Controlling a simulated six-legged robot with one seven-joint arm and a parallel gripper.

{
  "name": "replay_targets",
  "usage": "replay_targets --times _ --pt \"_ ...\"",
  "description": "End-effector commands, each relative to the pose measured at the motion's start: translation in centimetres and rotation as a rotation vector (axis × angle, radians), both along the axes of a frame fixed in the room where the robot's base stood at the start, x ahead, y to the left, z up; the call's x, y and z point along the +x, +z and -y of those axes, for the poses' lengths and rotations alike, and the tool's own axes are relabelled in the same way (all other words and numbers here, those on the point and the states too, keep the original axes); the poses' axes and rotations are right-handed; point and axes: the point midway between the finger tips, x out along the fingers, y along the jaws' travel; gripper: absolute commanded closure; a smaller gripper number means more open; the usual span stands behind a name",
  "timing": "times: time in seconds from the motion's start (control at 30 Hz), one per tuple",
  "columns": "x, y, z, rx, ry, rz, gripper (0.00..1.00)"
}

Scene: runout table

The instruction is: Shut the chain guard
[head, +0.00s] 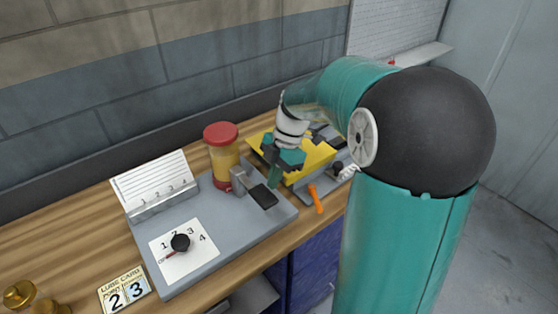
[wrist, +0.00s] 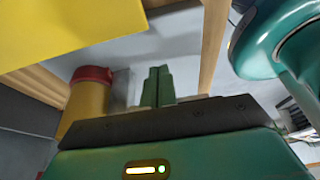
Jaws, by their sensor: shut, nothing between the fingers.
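The chain guard appears to be the yellow panel (head: 318,157) on the grey unit at the right part of the bench. It also fills the upper left of the wrist view (wrist: 70,30). My gripper (head: 274,182) is shut and empty, with its fingers pointing down at the panel's left front side. In the wrist view the teal fingers (wrist: 158,85) are pressed together. The arm and gripper hide part of the panel, so I cannot tell whether they touch or how far the guard stands open.
A red-lidded yellow jar (head: 222,158) and a black-ended lever (head: 262,196) stand close left of my gripper. A grey plate holds a numbered dial (head: 180,243) and a white card stand (head: 155,185). An orange handle (head: 316,200) sticks out at the bench's front. The wall runs behind.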

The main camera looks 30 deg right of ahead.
Motion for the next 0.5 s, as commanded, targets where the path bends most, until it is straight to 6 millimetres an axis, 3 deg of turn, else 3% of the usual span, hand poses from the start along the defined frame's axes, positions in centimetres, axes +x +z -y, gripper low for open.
replay_targets --times 0.07,0.23,0.5 --pt "-0.1 -1.3 -0.2 0.001 -0.002 -0.002 1.00" --pt "0.6 -1.0 2.5 0.000 0.000 0.001 1.00" --pt "0.8 -1.0 3.5 0.000 0.001 -0.001 1.00"
